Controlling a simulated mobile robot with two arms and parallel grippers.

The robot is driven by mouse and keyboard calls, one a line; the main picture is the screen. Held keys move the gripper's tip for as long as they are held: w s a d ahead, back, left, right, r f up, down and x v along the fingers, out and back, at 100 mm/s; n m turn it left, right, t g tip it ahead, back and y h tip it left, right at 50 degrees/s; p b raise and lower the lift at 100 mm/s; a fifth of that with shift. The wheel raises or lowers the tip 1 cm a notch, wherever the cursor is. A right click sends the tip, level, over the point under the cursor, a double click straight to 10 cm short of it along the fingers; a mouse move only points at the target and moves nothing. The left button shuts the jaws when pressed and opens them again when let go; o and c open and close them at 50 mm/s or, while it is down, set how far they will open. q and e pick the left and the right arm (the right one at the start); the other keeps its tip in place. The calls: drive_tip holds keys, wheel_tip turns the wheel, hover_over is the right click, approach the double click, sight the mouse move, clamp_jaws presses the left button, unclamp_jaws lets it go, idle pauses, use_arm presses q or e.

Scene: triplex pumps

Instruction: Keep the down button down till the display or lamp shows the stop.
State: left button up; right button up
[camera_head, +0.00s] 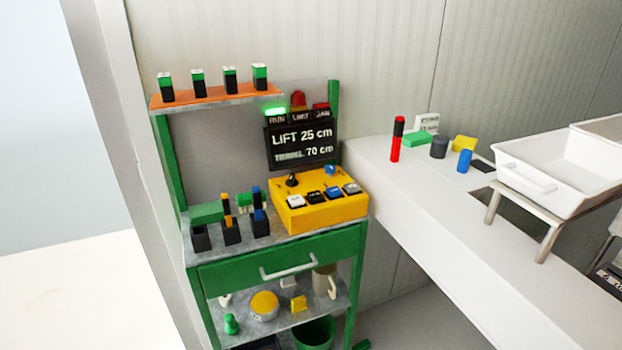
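A yellow control box (320,213) sits on the green workbench. On its top are a black knob (292,180), a blue knob (331,169) and a row of several buttons, from a whitish one (296,201) at left to another (352,188) at right. Their markings are too small to read, so I cannot tell which is the down button. The display (301,145) above reads "LIFT 25 cm" and, less clearly, "TRAVEL 70 cm". The green lamp (275,112) over RUN is lit. The lamps over the other two labels look unlit. Neither of my grippers is in view.
An orange shelf (216,101) holds several green-topped blocks. Small black holders (231,236) stand left of the control box. A white counter (440,228) at right carries a red-and-black cylinder (396,140), other small items and a white tray (535,185). The space before the box looks clear.

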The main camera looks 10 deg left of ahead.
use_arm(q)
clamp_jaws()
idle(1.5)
